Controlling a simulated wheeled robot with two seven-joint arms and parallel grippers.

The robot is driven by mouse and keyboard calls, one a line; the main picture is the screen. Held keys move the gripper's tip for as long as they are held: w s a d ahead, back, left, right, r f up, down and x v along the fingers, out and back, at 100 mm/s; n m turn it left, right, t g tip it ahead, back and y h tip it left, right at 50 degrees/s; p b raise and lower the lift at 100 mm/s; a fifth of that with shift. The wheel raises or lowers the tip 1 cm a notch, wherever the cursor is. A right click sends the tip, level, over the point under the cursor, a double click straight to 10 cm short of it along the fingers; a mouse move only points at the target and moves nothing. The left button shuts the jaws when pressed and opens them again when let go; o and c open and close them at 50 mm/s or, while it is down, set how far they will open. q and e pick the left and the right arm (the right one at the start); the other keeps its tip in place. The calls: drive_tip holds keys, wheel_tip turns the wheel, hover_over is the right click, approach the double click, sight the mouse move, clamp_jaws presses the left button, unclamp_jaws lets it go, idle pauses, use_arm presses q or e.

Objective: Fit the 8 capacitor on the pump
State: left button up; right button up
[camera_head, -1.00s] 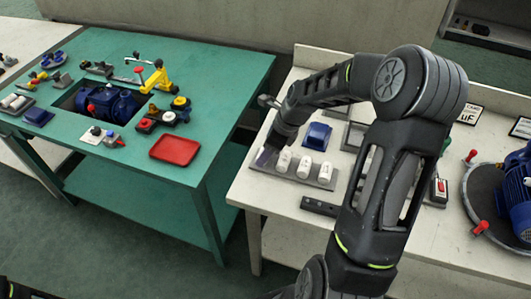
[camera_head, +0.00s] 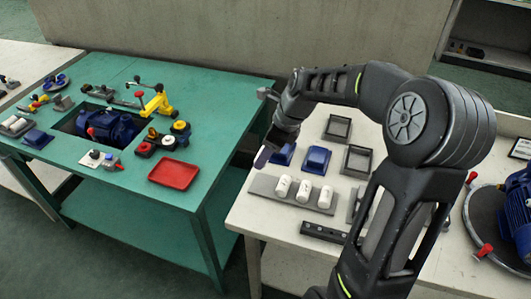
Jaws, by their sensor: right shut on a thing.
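White capacitors (camera_head: 303,190) stand upright in a grey rack (camera_head: 262,186) on the white bench; their markings are too small to read. The left end of the rack is empty. My right gripper (camera_head: 265,156) is above and beyond that end, raised clear of the rack. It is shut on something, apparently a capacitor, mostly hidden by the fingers. A blue pump (camera_head: 108,126) lies in a recess of the green table at the left. Another blue pump (camera_head: 518,208) sits on a round dark plate at the right edge. My left gripper is out of view.
Blue covers (camera_head: 316,160) and dark square frames (camera_head: 338,128) lie behind the rack. A red tray (camera_head: 174,173), a yellow clamp (camera_head: 157,103) and small fittings surround the recess. A gap separates the two tables. My right arm hides part of the bench.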

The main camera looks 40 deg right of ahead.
drive_tip(key=a+f+n+g, duration=0.1)
drive_tip(key=a+n, duration=0.2)
drive_tip(key=a+f+n+g+y, duration=0.1)
drive_tip(key=a+f+n, duration=0.1)
drive_tip(key=a+n, duration=0.1)
drive_tip(key=a+f+n+g+y, duration=0.1)
drive_tip(key=a+n, duration=0.2)
drive_tip(key=n, duration=0.2)
drive_tip(key=shift+w+f+g, duration=0.25)
drive_tip(key=shift+f+g, duration=0.05)
drive_tip(key=shift+f, duration=0.1)
drive_tip(key=s+a+f+n+g+h, duration=0.2)
drive_tip(key=a+n, duration=0.6)
drive_tip(key=n, duration=0.6)
drive_tip(key=shift+s+a+f+n+g+h, duration=0.25)
drive_tip(key=shift+f+g+h, duration=0.35)
drive_tip(key=shift+f+g, duration=0.6)
